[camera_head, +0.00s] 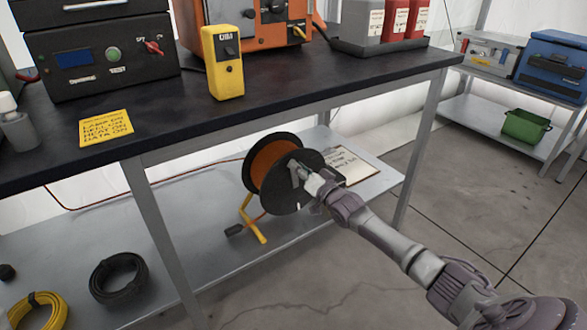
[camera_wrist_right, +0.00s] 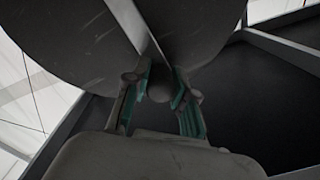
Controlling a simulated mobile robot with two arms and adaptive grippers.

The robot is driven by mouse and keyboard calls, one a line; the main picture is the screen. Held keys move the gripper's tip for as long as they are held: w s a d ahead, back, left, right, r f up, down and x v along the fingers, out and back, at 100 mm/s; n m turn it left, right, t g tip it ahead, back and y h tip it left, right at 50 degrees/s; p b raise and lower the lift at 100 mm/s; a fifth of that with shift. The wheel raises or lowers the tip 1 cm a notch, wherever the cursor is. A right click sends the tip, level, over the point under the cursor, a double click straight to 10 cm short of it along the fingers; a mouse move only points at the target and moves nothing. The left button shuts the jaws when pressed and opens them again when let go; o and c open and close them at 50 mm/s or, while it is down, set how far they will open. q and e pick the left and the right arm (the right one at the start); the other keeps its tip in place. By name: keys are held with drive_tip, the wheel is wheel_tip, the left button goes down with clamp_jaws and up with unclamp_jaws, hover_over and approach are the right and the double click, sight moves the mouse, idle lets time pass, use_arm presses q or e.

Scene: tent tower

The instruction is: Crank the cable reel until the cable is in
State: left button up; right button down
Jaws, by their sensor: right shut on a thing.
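The cable reel (camera_head: 272,165), with black discs and an orange winding, stands on the lower shelf on a yellow stand (camera_head: 249,220). My right gripper (camera_head: 304,179) is at the near disc of the reel. In the right wrist view its green-padded fingers (camera_wrist_right: 160,98) are shut around a dark round crank knob (camera_wrist_right: 158,86) in front of the disc. Much of the crank is hidden by the gripper. My left gripper is not in view.
The workbench top (camera_head: 300,85) overhangs the shelf (camera_head: 185,215), with a leg (camera_head: 160,235) left of the reel. A clipboard (camera_head: 350,165) lies right of the reel. A black coil (camera_head: 118,280) and a yellow coil (camera_head: 40,312) lie at left. The floor at right is clear.

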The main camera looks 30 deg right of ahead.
drive_tip(key=shift+d+r, duration=0.1)
drive_tip(key=shift+d, duration=0.55)
drive_tip(key=shift+d, duration=0.1)
drive_tip(key=c, duration=0.9)
unclamp_jaws()
drive_tip(key=shift+c, duration=0.2)
drive_tip(key=s, duration=1.2)
drive_tip(key=shift+d+f, duration=0.2)
drive_tip(key=shift+d, duration=0.1)
